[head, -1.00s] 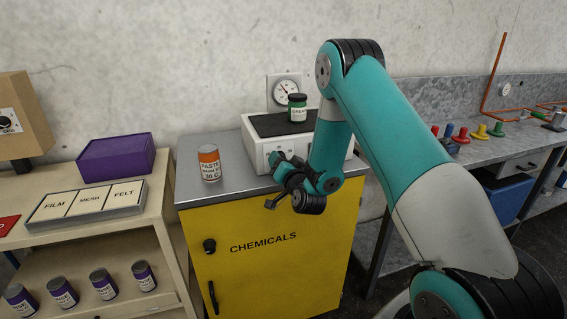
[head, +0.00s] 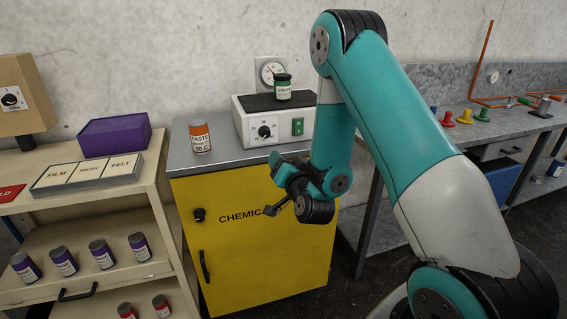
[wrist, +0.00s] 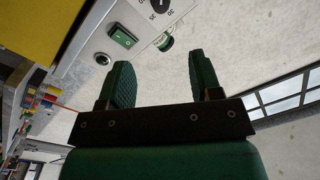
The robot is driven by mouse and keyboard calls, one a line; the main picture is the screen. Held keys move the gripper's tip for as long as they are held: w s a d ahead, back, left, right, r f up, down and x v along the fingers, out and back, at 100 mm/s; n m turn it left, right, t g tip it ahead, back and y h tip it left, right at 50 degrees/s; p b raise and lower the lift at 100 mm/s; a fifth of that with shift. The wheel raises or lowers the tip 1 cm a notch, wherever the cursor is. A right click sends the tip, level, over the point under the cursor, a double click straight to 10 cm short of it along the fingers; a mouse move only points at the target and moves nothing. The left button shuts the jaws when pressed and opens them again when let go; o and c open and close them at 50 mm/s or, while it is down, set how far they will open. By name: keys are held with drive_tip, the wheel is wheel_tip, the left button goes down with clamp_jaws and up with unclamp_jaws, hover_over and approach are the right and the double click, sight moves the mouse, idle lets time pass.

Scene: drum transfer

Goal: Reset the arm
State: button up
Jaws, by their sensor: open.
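My gripper (head: 272,184) is open and empty in front of the yellow chemicals cabinet (head: 250,250), below its top edge. In the wrist view its two green fingers (wrist: 165,85) stand apart with nothing between them. My arm is folded, with the elbow high at the right of the head view.
A shelf (head: 150,200) with purple cans is at left, a workbench (head: 480,135) at right.

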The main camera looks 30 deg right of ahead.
idle(0.4)
drive_tip(key=s+a+r+n+g+y, duration=0.2)
drive_tip(key=a+n+g+y, duration=0.1)
drive_tip(key=a, duration=0.4)
drive_tip(key=s+a+r+n+g+y, duration=0.2)
drive_tip(key=a+r+n+y, duration=0.15)
drive_tip(key=a, duration=0.25)
drive_tip(key=s+a+r+n+g+y, duration=0.2)
drive_tip(key=a+g+y, duration=0.15)
drive_tip(key=a, duration=0.35)
drive_tip(key=s+a+r+n+g, duration=0.1)
drive_tip(key=s+n+g, duration=0.1)
drive_tip(key=s, duration=0.6)
drive_tip(key=s+a+r+n+g, duration=0.1)
drive_tip(key=s+n+g, duration=0.2)
drive_tip(key=s, duration=0.4)
drive_tip(key=s+r+n+g+h, duration=0.1)
drive_tip(key=s+g, duration=0.3)
drive_tip(key=s, duration=0.4)
drive_tip(key=shift+s+a+r+n, duration=0.35)
drive_tip(key=shift+r+n, duration=0.2)
drive_tip(key=shift+n, duration=0.3)
drive_tip(key=shift+a, duration=0.1)
